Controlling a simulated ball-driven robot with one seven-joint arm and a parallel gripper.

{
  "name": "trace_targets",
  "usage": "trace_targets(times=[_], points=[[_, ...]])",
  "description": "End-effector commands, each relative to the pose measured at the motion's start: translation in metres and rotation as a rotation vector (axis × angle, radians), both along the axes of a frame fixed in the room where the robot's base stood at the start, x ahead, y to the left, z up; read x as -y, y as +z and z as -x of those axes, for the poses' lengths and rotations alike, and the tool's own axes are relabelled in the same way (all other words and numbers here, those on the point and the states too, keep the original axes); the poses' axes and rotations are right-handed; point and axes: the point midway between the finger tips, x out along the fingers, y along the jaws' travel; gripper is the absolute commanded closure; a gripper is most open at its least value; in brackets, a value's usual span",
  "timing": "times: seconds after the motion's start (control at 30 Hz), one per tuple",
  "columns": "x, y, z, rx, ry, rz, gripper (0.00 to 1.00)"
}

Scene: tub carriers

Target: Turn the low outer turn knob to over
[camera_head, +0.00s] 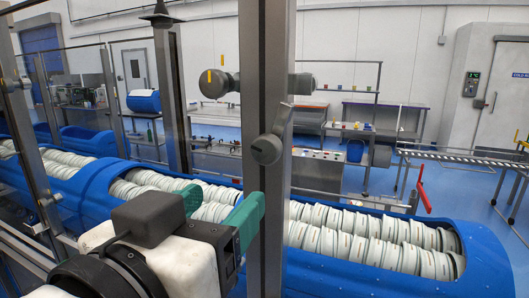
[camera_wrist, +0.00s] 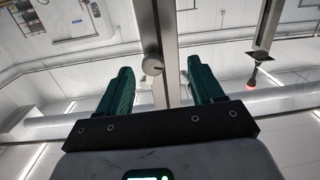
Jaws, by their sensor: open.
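A dark grey metal post (camera_head: 265,220) stands in front of me and carries several round grey knobs. A low knob (camera_head: 267,149) sits on the post's near face, below the upper ones; its mark is hard to read in the head view. My gripper (camera_head: 220,205) is open and empty, its two green fingers lower and left of this knob. In the wrist view a round knob (camera_wrist: 152,66) on the post shows between the open fingers, apart from both, with a small pale mark. I cannot tell its distance from the fingertips.
An upper-left knob (camera_head: 213,84) has an orange mark, and another knob (camera_head: 302,83) sticks out to the right. Blue tub carriers (camera_head: 350,283) full of white discs run behind the post. Glass panels (camera_head: 80,90) stand at left. Space right of the post, above the tubs, is open.

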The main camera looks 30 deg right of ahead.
Motion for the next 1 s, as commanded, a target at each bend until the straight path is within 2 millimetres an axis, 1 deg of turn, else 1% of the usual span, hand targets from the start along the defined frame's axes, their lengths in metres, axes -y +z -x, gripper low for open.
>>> trace_targets(times=[0.03,0.1,0.2,0.27,0.37,0.7,0.8,1.0], points=[[-0.006,0.014,0.008,0.042,-0.014,-0.006,0.33],[-0.010,0.025,0.016,0.081,-0.033,-0.011,0.33],[-0.010,0.033,0.021,0.109,-0.047,-0.015,0.33],[-0.007,0.035,0.020,0.112,-0.052,-0.015,0.33],[0.004,0.035,0.012,0.109,-0.053,-0.014,0.33],[0.053,0.035,-0.023,0.107,-0.052,-0.013,0.33],[0.063,0.035,-0.031,0.108,-0.051,-0.014,0.33],[0.074,0.033,-0.040,0.108,-0.049,-0.014,0.33]])
